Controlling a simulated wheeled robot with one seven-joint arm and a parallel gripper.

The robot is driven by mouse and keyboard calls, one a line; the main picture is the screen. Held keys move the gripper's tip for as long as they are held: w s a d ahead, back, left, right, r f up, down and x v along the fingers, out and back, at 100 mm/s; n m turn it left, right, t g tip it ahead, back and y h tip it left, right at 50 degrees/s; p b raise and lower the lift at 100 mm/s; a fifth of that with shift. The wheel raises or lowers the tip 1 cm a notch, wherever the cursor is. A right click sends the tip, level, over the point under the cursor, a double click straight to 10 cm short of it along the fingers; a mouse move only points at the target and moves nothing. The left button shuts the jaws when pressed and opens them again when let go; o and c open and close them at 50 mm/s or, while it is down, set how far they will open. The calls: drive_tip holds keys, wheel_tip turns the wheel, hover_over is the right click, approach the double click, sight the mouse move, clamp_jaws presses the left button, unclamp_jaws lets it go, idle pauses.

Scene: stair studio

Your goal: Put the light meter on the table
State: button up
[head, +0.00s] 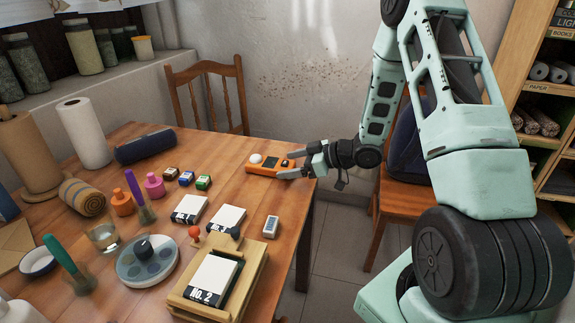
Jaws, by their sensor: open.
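The light meter (262,169) is an orange handheld device with a white dome and a dark screen. It appears to lie flat on the wooden table (230,150), near the far right corner. My gripper (285,166) reaches in from the right, low over the table edge. Its fingers are open, one on the far side and one on the near side of the meter's right end. I cannot tell whether either finger touches it.
Left of the meter are small ink boxes (186,178) and a dark cylinder (146,146). Nearer are white pads (227,218), a small white-grey device (270,227) and a wooden press (215,286). Chairs (207,92) stand behind and right. Bare tabletop lies around the meter.

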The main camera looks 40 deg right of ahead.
drive_tip(key=v, duration=1)
drive_tip(key=w+a+h, duration=0.1)
drive_tip(key=w+a, duration=0.1)
drive_tip(key=w+a+r+h, duration=0.1)
drive_tip(key=a, duration=0.1)
drive_tip(key=w+a+r+g, duration=0.1)
drive_tip(key=w+a, duration=0.1)
drive_tip(key=shift+w+a+h+p, duration=0.15)
drive_tip(key=shift+w+h+p, duration=0.2)
drive_tip(key=shift+h, duration=0.05)
drive_tip(key=s+a+r+g+h, duration=0.2)
drive_tip(key=a+r+g+h, duration=0.1)
drive_tip(key=a, duration=1)
drive_tip(key=s+a+r+g, duration=0.1)
drive_tip(key=s+a, duration=0.3)
drive_tip(key=s, duration=0.4)
drive_tip(key=s+a+r+g+h, duration=0.1)
drive_tip(key=s+a+g, duration=0.2)
drive_tip(key=s, duration=0.6)
drive_tip(key=s+a+r+g+h, duration=0.1)
drive_tip(key=s+a+g, duration=0.1)
drive_tip(key=s+a, duration=0.4)
drive_tip(key=s, duration=0.3)
drive_tip(key=shift+a+g, duration=0.3)
drive_tip(key=shift+g, duration=0.1)
